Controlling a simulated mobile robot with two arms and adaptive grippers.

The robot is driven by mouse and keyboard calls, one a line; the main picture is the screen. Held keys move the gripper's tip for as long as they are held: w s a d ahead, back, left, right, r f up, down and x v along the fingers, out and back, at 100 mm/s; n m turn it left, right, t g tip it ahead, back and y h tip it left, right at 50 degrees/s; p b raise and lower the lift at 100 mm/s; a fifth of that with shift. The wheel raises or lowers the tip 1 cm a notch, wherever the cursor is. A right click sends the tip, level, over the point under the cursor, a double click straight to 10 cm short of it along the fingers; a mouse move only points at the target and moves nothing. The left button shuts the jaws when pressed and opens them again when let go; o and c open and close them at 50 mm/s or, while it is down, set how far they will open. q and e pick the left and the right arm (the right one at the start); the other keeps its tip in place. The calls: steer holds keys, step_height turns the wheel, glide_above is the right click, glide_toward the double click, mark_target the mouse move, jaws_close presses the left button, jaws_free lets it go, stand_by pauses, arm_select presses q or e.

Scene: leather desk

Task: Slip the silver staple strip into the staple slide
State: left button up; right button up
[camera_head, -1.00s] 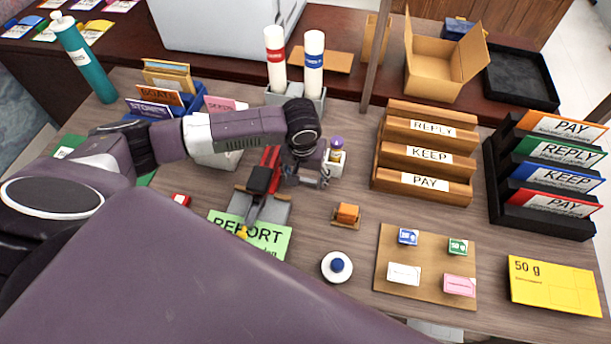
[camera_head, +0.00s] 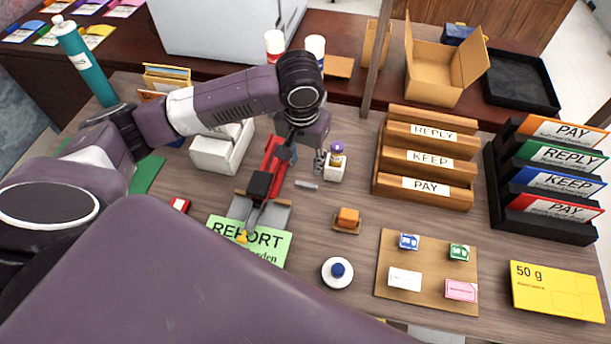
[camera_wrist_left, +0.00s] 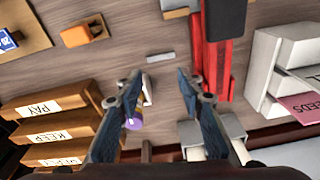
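The silver staple strip (camera_head: 307,185) lies flat on the desk, just right of the red stapler (camera_head: 272,158). The stapler has a black block and stands on a grey base (camera_head: 280,215). I cannot make out the staple slide separately from the red stapler body. My left gripper (camera_head: 305,158) is above the desk beside the stapler. In the left wrist view its fingers (camera_wrist_left: 159,84) are wide apart with nothing between them. There the strip (camera_wrist_left: 159,57) lies beyond the fingertips, and the red stapler (camera_wrist_left: 211,50) is to the right. My right gripper is not in view.
A small bottle with a purple cap (camera_head: 336,160) stands close right of the gripper. A white box (camera_head: 218,155) is left of the stapler. An orange block (camera_head: 348,217) and a green REPORT card (camera_head: 262,243) are nearer. Wooden letter racks (camera_head: 425,155) stand right.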

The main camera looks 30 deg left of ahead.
mark_target(313, 185)
arm_select(q)
steer(key=f+m, duration=0.1)
steer(key=m, duration=0.4)
steer(key=w+d+f+m+g+b, duration=0.1)
steer(key=m, duration=0.4)
steer(key=w+f+m, duration=0.1)
steer(key=f+m, duration=0.1)
steer(key=m, duration=0.3)
steer(key=shift+w+d+m+g, duration=0.2)
steer(key=shift+w+m+g, duration=0.1)
steer(key=shift+m, duration=0.1)
steer(key=shift+f, duration=0.5)
steer(key=f, duration=0.3)
steer(key=f+p, duration=0.1)
steer(key=f, duration=0.3)
steer(key=shift+s+a, duration=0.15)
steer(key=shift+a, duration=0.05)
steer(key=shift+c, duration=0.7)
steer(key=shift+r, duration=0.1)
jaws_close()
